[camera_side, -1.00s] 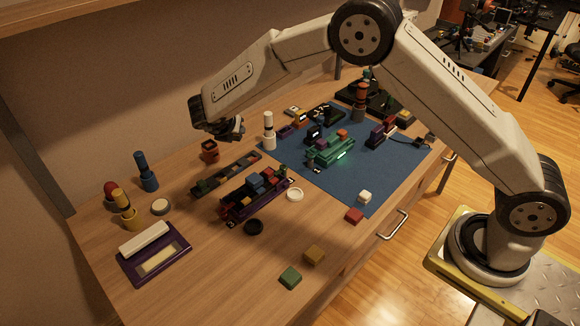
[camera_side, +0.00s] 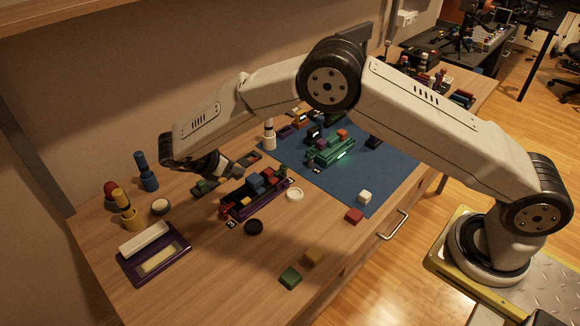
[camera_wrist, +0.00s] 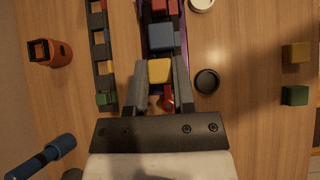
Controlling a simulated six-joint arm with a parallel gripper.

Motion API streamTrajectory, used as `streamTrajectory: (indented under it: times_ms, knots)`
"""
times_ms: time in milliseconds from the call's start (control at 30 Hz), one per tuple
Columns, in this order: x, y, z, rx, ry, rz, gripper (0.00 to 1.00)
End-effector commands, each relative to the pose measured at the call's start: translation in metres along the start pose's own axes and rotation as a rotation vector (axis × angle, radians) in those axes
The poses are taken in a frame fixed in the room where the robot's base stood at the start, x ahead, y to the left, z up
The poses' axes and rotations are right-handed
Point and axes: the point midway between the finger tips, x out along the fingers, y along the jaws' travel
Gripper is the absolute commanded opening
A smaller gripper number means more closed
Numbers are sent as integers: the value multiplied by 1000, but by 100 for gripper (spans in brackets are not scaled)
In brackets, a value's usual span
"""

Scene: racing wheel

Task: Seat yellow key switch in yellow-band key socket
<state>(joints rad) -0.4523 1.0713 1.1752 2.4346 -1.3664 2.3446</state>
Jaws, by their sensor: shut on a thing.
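The yellow key switch (camera_wrist: 160,70) shows in the wrist view between the two fingers of my gripper (camera_wrist: 162,78), which are shut on it. It is held over the near end of the purple tray (camera_wrist: 145,35), by a red piece (camera_wrist: 168,98). I cannot tell how high it is or whether it touches anything.
A blue block (camera_wrist: 161,36) sits in the tray. A black ring (camera_wrist: 207,82) lies right of the tray. Loose yellow (camera_side: 313,256) and green (camera_side: 290,278) blocks lie at the front.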

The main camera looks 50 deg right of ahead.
Motion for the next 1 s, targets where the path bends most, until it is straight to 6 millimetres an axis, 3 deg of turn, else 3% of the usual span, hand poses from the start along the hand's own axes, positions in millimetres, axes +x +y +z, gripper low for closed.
streamTrajectory:
  times_ms: [367,1000]
  knots:
    - [6,0,-7,-1,1,0,0]
    - [36,0,-36,-2,1,1,0]
